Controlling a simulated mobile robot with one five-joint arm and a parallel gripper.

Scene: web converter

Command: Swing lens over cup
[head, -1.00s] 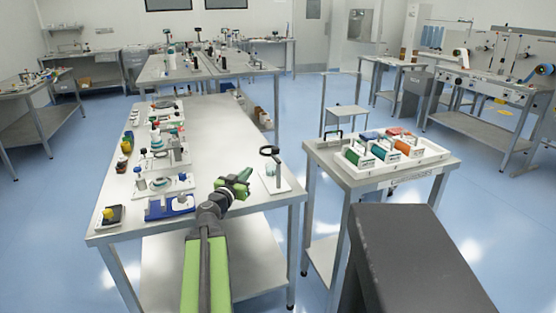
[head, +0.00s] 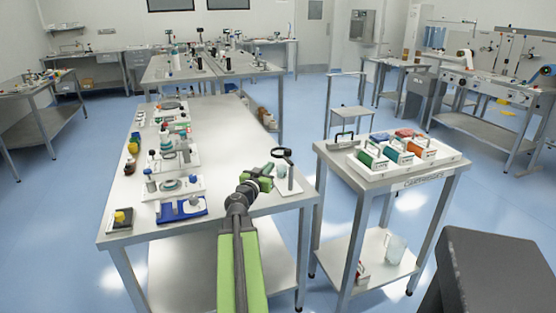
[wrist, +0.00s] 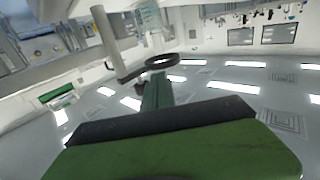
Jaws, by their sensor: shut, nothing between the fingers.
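A dark ring-shaped lens (head: 281,153) is held on an upright post (head: 291,172) on a small white base (head: 289,188) at the table's right edge. A small pale cup (head: 281,171) stands low near the post, partly hidden by my gripper. My green gripper (head: 268,175) is shut and empty, just left of the stand. In the wrist view the lens ring (wrist: 161,61) lies just beyond my fingertips (wrist: 152,82), with the grey post (wrist: 105,35) to its left and the translucent cup (wrist: 150,18) above it. I cannot tell whether a fingertip touches the ring.
The metal table (head: 215,150) has several fixtures along its left side, with a blue one (head: 181,209) nearest. Its middle is clear. A cartridge cart (head: 385,183) with a white tray of coloured cartridges stands close on the right, across a narrow gap.

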